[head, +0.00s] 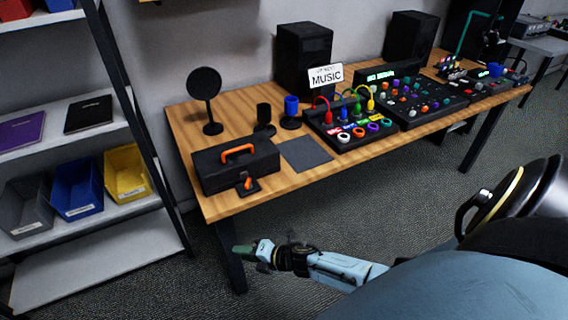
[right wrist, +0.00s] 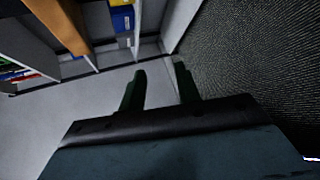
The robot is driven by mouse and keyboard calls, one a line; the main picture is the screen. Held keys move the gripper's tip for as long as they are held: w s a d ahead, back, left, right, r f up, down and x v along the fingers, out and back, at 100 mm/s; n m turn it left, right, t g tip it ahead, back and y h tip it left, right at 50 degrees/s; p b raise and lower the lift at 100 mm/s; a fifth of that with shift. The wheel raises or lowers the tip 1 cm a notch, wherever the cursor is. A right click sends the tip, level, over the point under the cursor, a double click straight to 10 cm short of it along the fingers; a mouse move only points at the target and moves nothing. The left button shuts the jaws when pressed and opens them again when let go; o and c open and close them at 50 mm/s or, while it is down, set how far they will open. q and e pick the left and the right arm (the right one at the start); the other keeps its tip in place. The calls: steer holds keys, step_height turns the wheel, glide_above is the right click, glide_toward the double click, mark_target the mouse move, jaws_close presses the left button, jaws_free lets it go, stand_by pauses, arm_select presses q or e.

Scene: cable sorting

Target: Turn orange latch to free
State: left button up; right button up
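The orange latch (head: 246,182) is a small orange lever on a black base, at the front edge of the wooden table, just in front of a black case (head: 225,168) with an orange handle (head: 238,151). Whether it touches the case I cannot tell. My right gripper (head: 241,251) is off the table's front edge, apart from the latch and lower in the picture. In the right wrist view its two dark fingers (right wrist: 160,80) stand apart with nothing between them. The latch does not show there. My left gripper is not in view.
The wooden table (head: 300,186) also holds a grey mat (head: 304,153), a round black stand (head: 205,88), a blue cup (head: 291,105) and a cable panel (head: 350,130) with coloured plugs. A shelf (head: 85,235) with bins stands at the left. The floor before the table is clear.

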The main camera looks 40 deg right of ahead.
steer(key=s+d+f+m+g+h+p, duration=0.1)
steer(key=s+d+f+m+g+h, duration=0.1)
steer(key=s+f+m, duration=0.8)
steer(key=shift+s+d+f+m+g+h, duration=0.3)
steer(key=shift+s+d+f+h, duration=0.2)
steer(key=shift+s+d+h, duration=0.6)
steer(key=shift+s+a, duration=0.1)
steer(key=shift+a, duration=0.1)
